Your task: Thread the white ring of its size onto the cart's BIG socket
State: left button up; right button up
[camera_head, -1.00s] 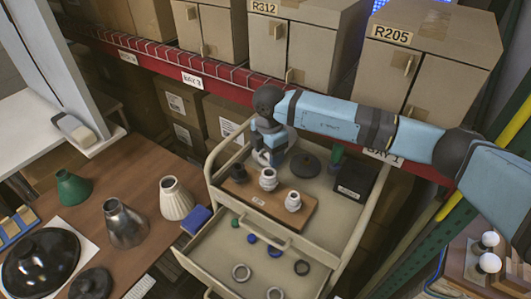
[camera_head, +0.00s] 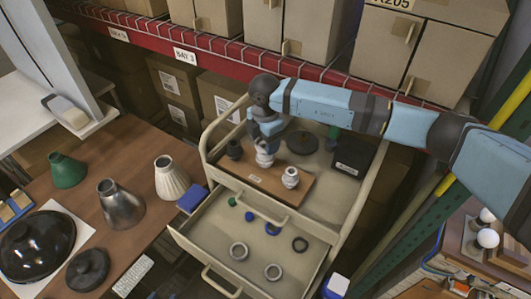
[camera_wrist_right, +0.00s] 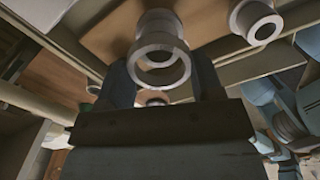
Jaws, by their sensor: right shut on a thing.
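The cart's wooden board (camera_head: 262,179) carries a white big socket (camera_head: 265,160) and a smaller white socket (camera_head: 290,178). My right gripper (camera_head: 266,141) is directly over the big socket and partly hides it. In the right wrist view, the gripper (camera_wrist_right: 160,82) is shut on a white ring (camera_wrist_right: 160,66). The ring overlaps the end of the big socket (camera_wrist_right: 160,25) there; I cannot tell whether it is around the socket or just off its end. The smaller socket (camera_wrist_right: 257,22) shows at upper right. My left gripper is not in view.
The open drawer (camera_head: 200,246) holds two pale rings (camera_head: 238,251), a dark ring (camera_head: 300,244) and small blue and green parts. A dark socket (camera_head: 234,150), a dark disc (camera_head: 302,143) and a black box (camera_head: 353,156) stand around the board. Lamp shades (camera_head: 171,178) stand on the left table.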

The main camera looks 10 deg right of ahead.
jog(key=shift+f, duration=0.1)
dwell(0.3)
jog(key=shift+f+b, duration=0.9)
jog(key=shift+f, duration=0.35)
jog(key=shift+f+b, duration=0.45)
jog(key=shift+f, duration=0.2)
dwell(0.5)
jog(key=shift+o, duration=0.8)
jog(key=shift+c, duration=1.1)
jog(key=shift+s+f, duration=0.15)
jog(key=shift+f, duration=0.05)
